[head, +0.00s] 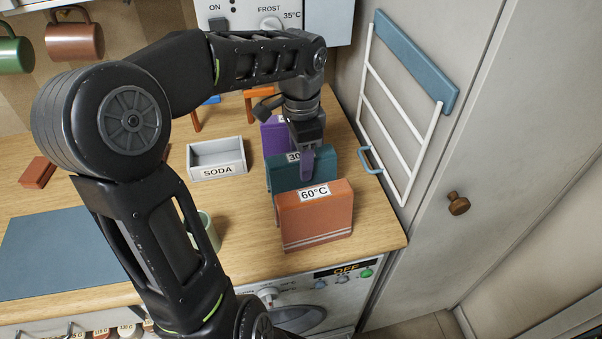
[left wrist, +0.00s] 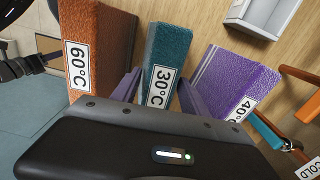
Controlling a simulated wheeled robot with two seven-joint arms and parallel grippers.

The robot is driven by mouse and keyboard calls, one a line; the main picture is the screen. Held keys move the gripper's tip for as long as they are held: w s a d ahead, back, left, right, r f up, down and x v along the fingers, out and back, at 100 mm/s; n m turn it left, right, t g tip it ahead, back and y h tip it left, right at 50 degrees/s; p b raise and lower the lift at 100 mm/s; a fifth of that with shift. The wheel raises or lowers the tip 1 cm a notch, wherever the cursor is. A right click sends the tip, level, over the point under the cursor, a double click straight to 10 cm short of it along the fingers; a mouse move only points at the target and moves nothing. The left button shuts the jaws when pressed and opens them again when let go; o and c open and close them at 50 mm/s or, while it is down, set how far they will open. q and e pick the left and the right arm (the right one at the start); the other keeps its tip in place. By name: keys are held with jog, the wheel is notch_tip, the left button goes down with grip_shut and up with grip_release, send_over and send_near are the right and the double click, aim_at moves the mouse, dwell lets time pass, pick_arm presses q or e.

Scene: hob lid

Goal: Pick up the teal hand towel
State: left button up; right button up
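The teal hand towel (head: 325,165), labelled 30°C, stands upright on the wooden counter between a purple and an orange towel. It also shows in the left wrist view (left wrist: 170,50). My left gripper (head: 307,160) reaches down over it from above. In the left wrist view its two purple fingers (left wrist: 157,90) sit one on each side of the teal towel, close to its faces. They look open; contact with the cloth is hard to make out. The lower part of the towel is hidden behind the orange one. My right gripper is not in view.
The orange 60°C towel (head: 315,217) stands close in front, the purple 40°C towel (left wrist: 235,80) close behind. A grey SODA tray (head: 216,160) lies to the left. A towel rack (head: 400,120) hangs on the cabinet door at right. A washing machine (head: 320,295) is below the counter.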

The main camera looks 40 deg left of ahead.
pick_arm(q)
grip_shut()
dwell(0.3)
dwell(0.3)
